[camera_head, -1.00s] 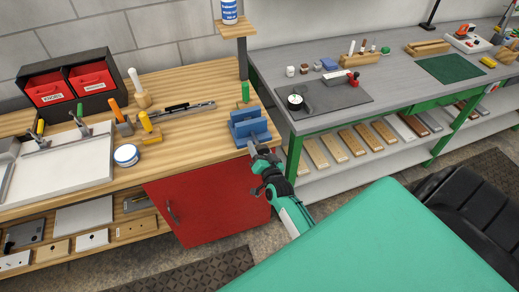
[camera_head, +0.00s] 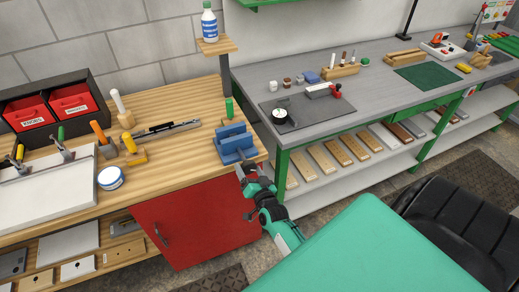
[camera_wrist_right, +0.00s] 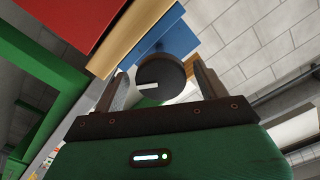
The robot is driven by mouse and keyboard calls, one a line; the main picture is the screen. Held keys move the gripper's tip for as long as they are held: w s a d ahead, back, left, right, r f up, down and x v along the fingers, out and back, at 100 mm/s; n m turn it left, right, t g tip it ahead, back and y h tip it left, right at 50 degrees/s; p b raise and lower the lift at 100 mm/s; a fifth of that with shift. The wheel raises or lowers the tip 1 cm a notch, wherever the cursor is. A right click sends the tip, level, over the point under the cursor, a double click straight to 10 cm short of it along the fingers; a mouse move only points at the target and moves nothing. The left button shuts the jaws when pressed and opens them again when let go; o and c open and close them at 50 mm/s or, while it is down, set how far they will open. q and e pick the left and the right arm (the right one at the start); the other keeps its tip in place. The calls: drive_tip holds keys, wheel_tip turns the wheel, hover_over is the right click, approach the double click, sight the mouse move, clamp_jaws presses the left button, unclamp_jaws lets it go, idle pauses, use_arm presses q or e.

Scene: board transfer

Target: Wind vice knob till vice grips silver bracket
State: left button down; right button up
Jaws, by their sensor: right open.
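The blue vice (camera_head: 233,143) stands at the right front corner of the wooden bench. It also shows in the right wrist view (camera_wrist_right: 178,42), beyond the knob. The vice knob (camera_wrist_right: 160,78) is a dark round disc with a white mark, facing my right wrist camera. My right gripper (camera_head: 243,171) is just in front of the vice, below the bench edge in the picture. In the right wrist view my right gripper (camera_wrist_right: 162,76) is open, with one finger on each side of the knob and gaps visible. I cannot make out the silver bracket. My left gripper is out of view.
The wooden bench (camera_head: 165,98) has a red cabinet door (camera_head: 190,225) under it, close to my right arm. A green upright piece (camera_head: 229,108) stands behind the vice. The grey bench (camera_head: 330,120) with a dial gauge (camera_head: 279,115) is to the right.

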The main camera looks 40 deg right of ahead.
drive_tip(key=b+v, duration=0.2)
drive_tip(key=v, duration=0.8)
drive_tip(key=shift+s, duration=0.3)
drive_tip(key=s+a+f+n+g+y, duration=0.2)
drive_tip(key=s+a+f+g, duration=0.15)
drive_tip(key=f, duration=0.75)
drive_tip(key=s+a+f+n+g+y, duration=0.1)
drive_tip(key=s+a+f+n+g, duration=0.2)
drive_tip(key=f, duration=0.8)
drive_tip(key=s+a+f+n+g+y, duration=0.25)
drive_tip(key=s+f, duration=0.25)
drive_tip(key=f, duration=0.6)
drive_tip(key=s+f+n+g, duration=0.1)
drive_tip(key=s+f+g, duration=0.1)
drive_tip(key=s+f, duration=0.3)
drive_tip(key=s+d+f+n+g, duration=0.1)
drive_tip(key=s+f, duration=0.4)
drive_tip(key=s, duration=0.8)
drive_tip(key=s+d+f+n+g+h, duration=0.1)
drive_tip(key=s+f+g, duration=0.3)
drive_tip(key=s, duration=0.5)
wheel_tip(320, 180, down, 2)
drive_tip(key=shift+f+n, duration=0.1)
drive_tip(key=shift+n, duration=0.65)
drive_tip(key=shift+d, duration=0.1)
